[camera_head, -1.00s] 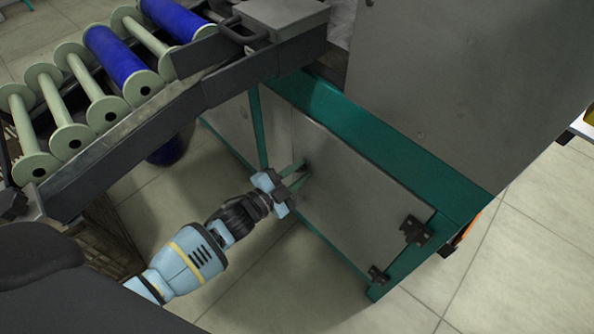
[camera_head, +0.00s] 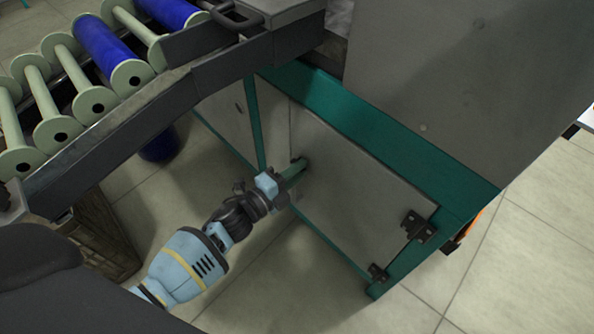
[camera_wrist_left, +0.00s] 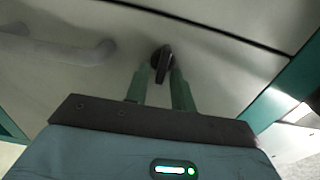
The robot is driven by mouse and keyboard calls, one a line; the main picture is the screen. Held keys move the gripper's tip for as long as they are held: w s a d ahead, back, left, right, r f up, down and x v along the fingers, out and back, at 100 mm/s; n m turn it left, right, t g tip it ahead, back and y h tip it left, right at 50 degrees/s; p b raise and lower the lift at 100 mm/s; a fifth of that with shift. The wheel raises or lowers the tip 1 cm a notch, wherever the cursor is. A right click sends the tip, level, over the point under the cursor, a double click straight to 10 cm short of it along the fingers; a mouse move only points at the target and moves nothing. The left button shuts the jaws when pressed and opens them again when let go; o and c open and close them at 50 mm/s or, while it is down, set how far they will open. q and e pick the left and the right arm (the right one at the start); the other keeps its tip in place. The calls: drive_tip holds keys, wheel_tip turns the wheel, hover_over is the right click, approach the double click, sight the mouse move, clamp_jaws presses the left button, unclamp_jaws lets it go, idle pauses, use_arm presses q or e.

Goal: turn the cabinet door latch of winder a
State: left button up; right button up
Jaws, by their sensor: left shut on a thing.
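The winder's grey cabinet door (camera_head: 352,183) sits in a green frame (camera_head: 385,130), with black hinges (camera_head: 418,226) along its right side. The door looks closed. The dark latch (camera_wrist_left: 161,60) shows on the door in the left wrist view, between the fingertips of my left gripper (camera_wrist_left: 161,74). The latch looks upright in that view. In the head view my left gripper (camera_head: 298,168) reaches the upper left part of the door and hides the latch. It is shut on the latch. My right gripper is not in view.
Above and left of my arm, a dark rail (camera_head: 130,129) carries pale bobbins and blue wound ones (camera_head: 108,50). A brown crate (camera_head: 100,240) stands on the floor at left. A second grey panel (camera_head: 228,118) lies left of the door. The floor before the door is clear.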

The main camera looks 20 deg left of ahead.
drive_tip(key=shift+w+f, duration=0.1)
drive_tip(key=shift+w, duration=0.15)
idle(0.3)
use_arm(q)
drive_tip(key=o, duration=0.6)
drive_tip(key=shift+a, duration=0.1)
drive_tip(key=shift+o, duration=0.2)
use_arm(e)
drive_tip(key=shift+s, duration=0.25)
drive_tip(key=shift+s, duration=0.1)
use_arm(q)
drive_tip(key=p+v, duration=0.2)
drive_tip(key=v, duration=0.5)
drive_tip(key=shift+s+a, duration=0.2)
drive_tip(key=shift+s, duration=0.15)
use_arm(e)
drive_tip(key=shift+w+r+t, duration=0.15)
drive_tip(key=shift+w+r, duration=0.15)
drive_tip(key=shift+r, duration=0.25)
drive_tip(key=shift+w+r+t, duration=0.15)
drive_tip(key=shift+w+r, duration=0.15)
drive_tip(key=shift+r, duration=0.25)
